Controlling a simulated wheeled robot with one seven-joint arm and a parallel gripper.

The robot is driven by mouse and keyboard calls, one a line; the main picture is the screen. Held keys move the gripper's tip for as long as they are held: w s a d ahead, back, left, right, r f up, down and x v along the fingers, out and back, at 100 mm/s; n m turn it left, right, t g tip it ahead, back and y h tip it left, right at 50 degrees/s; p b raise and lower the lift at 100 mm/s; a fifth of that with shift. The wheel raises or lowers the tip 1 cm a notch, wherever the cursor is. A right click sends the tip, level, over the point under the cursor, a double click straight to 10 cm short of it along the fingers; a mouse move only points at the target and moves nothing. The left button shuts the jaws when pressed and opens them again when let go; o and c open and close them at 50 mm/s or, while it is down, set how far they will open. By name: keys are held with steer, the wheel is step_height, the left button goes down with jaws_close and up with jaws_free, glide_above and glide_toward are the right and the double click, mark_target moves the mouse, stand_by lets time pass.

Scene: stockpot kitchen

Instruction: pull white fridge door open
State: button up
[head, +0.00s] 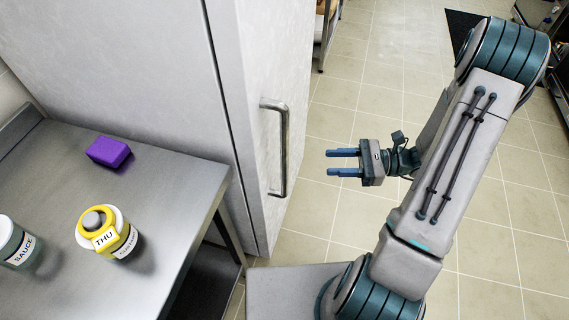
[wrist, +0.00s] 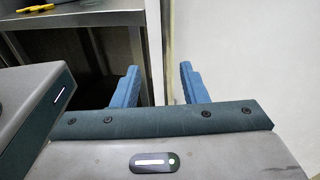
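The white fridge (head: 262,60) stands left of centre in the head view, with its door (head: 268,75) shut against the body. A grey vertical bar handle (head: 284,150) is on the door. My gripper (head: 333,163) is to the right of the handle, apart from it, with its blue fingers pointing left toward the door. The fingers are open with nothing between them. In the wrist view my gripper's fingers (wrist: 158,85) are spread, and the pale door surface (wrist: 240,50) fills the right side. The handle cannot be made out in the wrist view.
A steel counter (head: 165,190) stands left of the fridge. It carries a purple block (head: 109,152), a yellow-lidded jar (head: 106,232) and a sauce jar (head: 17,243). The tiled floor (head: 340,110) right of the fridge is clear. A shelf rack (head: 326,30) stands beyond.

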mark_target(285, 160)
steer(key=shift+m+t, duration=0.5)
steer(key=w+a, duration=0.1)
steer(key=a, duration=0.7)
steer(key=w+a+f, duration=0.1)
steer(key=a, duration=0.4)
steer(key=shift+w+f+p, duration=0.1)
steer(key=shift+w+p, duration=0.2)
steer(key=shift+p, duration=0.05)
jaws_close()
